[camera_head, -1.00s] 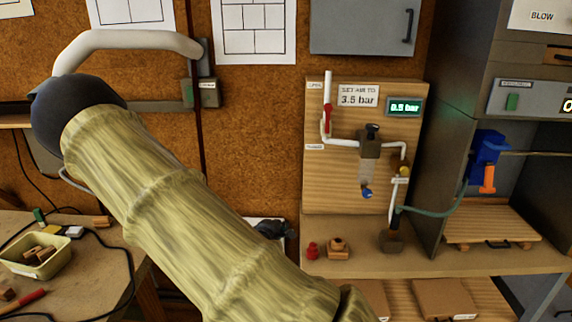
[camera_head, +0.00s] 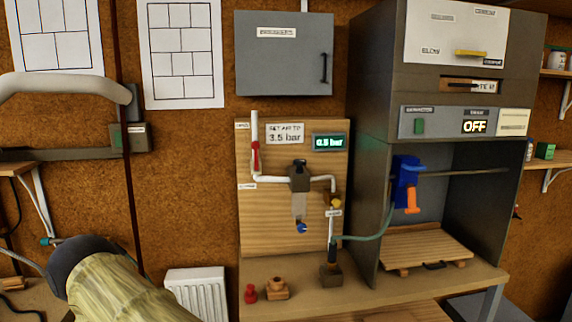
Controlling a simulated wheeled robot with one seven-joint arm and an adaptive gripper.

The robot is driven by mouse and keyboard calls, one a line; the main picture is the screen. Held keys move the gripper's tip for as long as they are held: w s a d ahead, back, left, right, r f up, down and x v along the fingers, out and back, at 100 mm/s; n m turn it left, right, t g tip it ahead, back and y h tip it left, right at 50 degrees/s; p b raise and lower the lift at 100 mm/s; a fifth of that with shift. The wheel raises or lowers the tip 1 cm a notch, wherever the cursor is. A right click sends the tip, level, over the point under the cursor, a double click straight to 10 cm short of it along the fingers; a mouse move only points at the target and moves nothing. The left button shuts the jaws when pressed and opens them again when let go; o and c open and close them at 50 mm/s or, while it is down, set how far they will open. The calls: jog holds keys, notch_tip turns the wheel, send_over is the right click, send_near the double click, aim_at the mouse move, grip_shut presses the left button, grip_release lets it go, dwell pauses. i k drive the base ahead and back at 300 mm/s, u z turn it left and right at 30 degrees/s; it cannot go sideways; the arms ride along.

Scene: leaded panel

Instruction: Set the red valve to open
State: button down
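The red valve (camera_head: 255,158) is a small red lever on the white vertical pipe at the left of a wooden air panel (camera_head: 265,220). The lever lies upright, in line with the pipe. A label sits at the top of the pipe and another below it, both too small to read here. A display (camera_head: 329,142) on the panel reads 0.5 bar, and a sign (camera_head: 285,133) asks for 3.5 bar. My arm, in a tan sleeve, shows at the lower left, well apart from the valve. My gripper is out of view.
A red piece (camera_head: 250,293) and a wooden piece (camera_head: 277,289) stand on the ledge below. A dark cabinet (camera_head: 363,110) projects at the right.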

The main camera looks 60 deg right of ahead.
aim_at(255, 145)
jog(key=k, duration=0.4)
jog(key=z, duration=1.2)
jog(key=i, duration=0.5)
